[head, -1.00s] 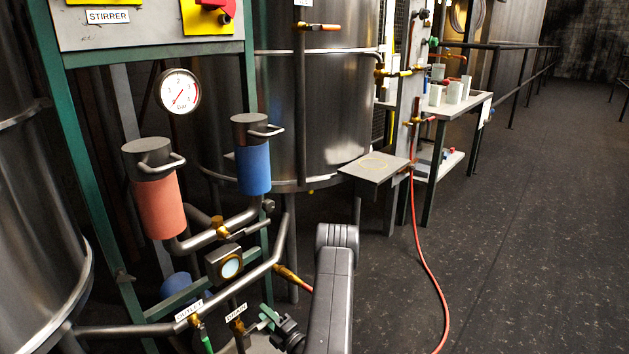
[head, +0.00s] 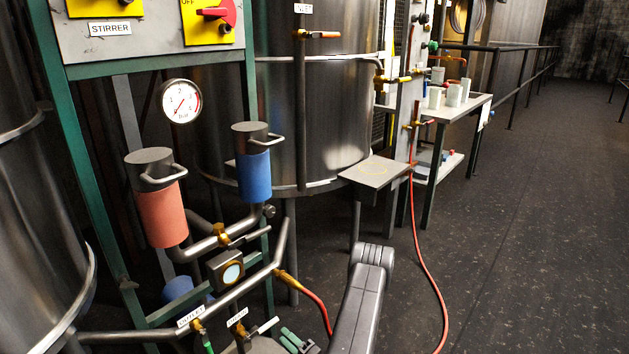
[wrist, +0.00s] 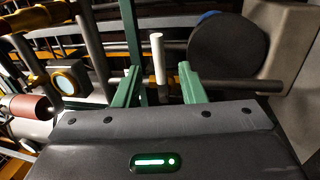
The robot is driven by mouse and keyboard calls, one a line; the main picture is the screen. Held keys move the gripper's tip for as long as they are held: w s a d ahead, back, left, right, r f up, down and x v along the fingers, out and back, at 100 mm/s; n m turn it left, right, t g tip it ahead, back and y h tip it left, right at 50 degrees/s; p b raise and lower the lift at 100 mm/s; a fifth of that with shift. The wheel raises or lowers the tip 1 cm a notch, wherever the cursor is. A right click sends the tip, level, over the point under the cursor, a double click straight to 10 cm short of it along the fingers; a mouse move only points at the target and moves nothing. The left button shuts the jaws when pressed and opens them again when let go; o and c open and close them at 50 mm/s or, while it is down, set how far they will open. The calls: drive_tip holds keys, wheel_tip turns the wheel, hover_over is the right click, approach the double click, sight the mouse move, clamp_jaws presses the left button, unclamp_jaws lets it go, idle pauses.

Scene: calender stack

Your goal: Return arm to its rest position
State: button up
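My gripper (head: 291,340) is low at the bottom of the head view, beside the pipework, with my dark grey arm link to its right. In the wrist view its two green fingers (wrist: 161,88) stand apart with a gap between them. A white rod (wrist: 158,58) shows in line with that gap; the fingers do not close on it. In the head view a white handle (head: 268,325) lies just left of the gripper, near the drain label (head: 237,317). I cannot tell how far it is from the fingertips.
A pipe frame with a red filter (head: 160,215), a blue filter (head: 253,177) and a gauge (head: 181,101) stands on the left. A small grey shelf (head: 375,171) juts out by the tank (head: 340,120). A red hose (head: 428,270) lies across the floor. Open floor is at right.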

sight(272, 324)
drive_tip(key=r+v, duration=0.1)
drive_tip(key=v, duration=0.3)
drive_tip(key=shift+n, duration=0.4)
drive_tip(key=b+x, duration=0.2)
drive_tip(key=x, duration=1.1)
drive_tip(key=shift+a+f, duration=0.1)
drive_tip(key=shift+r+n, duration=0.25)
drive_tip(key=shift+n, duration=0.35)
